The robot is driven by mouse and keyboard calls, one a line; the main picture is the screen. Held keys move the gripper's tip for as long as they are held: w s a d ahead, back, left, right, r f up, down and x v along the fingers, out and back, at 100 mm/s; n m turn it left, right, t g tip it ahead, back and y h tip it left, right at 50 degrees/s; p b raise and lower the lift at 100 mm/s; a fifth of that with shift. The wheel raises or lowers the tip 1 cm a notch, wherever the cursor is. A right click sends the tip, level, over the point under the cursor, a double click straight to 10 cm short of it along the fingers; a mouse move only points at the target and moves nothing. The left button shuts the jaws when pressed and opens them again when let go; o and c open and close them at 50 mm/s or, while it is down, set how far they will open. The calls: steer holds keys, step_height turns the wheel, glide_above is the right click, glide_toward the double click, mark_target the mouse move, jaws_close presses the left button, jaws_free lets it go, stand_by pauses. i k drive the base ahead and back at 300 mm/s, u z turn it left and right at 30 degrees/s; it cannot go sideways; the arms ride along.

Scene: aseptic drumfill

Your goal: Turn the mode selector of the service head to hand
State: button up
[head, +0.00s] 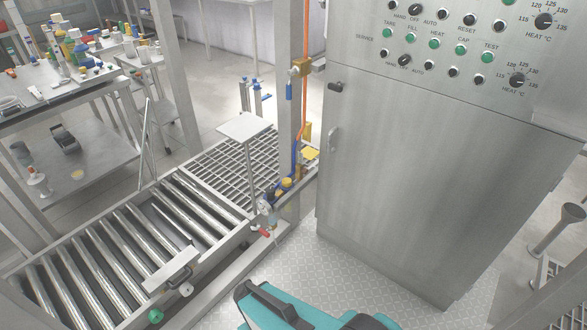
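The control panel on the steel cabinet (350,45) is at the upper right of the head view. The word SERVICE is printed at the left of its lower group of controls. In that group's bottom row is a black rotary selector (404,60), with small HAND, OFF and AUTO lettering just below it. It is too small to tell which position its knob points to. A similar selector (415,9) sits higher, in another group, with HAND, OFF and AUTO below it. My gripper is not in view.
A post with an orange hose (305,80) stands left of the cabinet. A roller conveyor (130,240) is at left.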

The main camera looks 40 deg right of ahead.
mark_target(404, 60)
steer(key=u, duration=0.85)
steer(key=k, duration=0.15)
steer(key=z, duration=2.7)
steer(key=i, duration=0.6)
steer(key=z, duration=0.2)
steer(key=k, duration=0.35)
